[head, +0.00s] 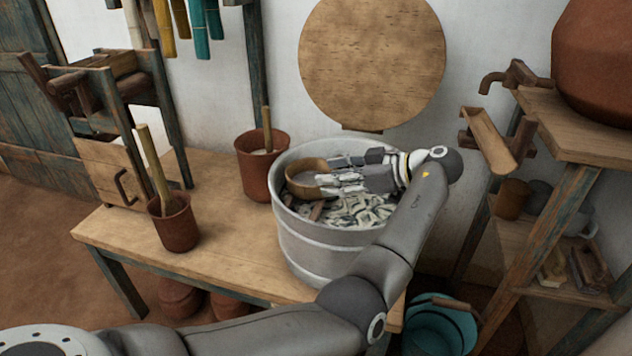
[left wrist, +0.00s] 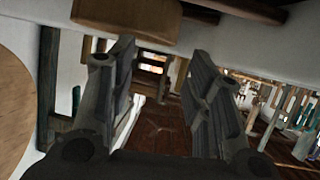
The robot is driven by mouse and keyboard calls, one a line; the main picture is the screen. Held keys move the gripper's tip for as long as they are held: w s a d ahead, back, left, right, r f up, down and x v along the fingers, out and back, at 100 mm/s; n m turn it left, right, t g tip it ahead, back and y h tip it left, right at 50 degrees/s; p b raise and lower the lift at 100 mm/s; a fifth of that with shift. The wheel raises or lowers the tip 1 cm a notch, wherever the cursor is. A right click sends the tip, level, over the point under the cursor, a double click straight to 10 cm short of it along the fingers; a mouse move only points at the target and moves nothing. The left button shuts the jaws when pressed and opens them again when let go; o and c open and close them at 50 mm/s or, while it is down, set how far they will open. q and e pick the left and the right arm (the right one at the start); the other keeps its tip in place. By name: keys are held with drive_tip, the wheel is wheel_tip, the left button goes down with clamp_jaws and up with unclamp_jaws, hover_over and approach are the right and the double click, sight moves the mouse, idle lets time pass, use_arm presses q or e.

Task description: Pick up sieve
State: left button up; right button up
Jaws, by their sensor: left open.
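The sieve (head: 302,186), a shallow round thing with a tan wooden rim, sits inside a grey metal tub (head: 312,245), over pale scraps at its left side. My left gripper (head: 328,176) reaches into the tub from the right, with its fingers pointing left at the sieve's right side. The fingers hide part of that rim. In the left wrist view the left gripper's fingers (left wrist: 160,75) stand apart with nothing between them. A tan piece at the top, apparently the sieve's rim (left wrist: 125,18), lies beside them. I cannot tell whether they touch it. My right gripper is not in view.
The tub stands on a wooden bench (head: 210,262). Two brown pots with sticks, one behind (head: 257,178) and one in front (head: 176,228), stand left of it. A round board (head: 372,62) hangs on the wall. A shelf (head: 575,130) stands right, near a teal bucket (head: 437,328).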

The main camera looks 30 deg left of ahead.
sight(295, 192)
use_arm(q)
drive_tip(key=x, duration=0.5)
drive_tip(key=shift+a+p, duration=0.1)
drive_tip(key=shift+p, duration=0.3)
drive_tip(key=shift+x, duration=2.75)
drive_tip(key=c, duration=1)
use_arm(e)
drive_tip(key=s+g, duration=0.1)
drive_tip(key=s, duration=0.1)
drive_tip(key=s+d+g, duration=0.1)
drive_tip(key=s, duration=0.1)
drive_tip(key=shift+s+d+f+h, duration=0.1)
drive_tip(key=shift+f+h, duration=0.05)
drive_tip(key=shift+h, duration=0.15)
use_arm(q)
drive_tip(key=shift+p, duration=0.35)
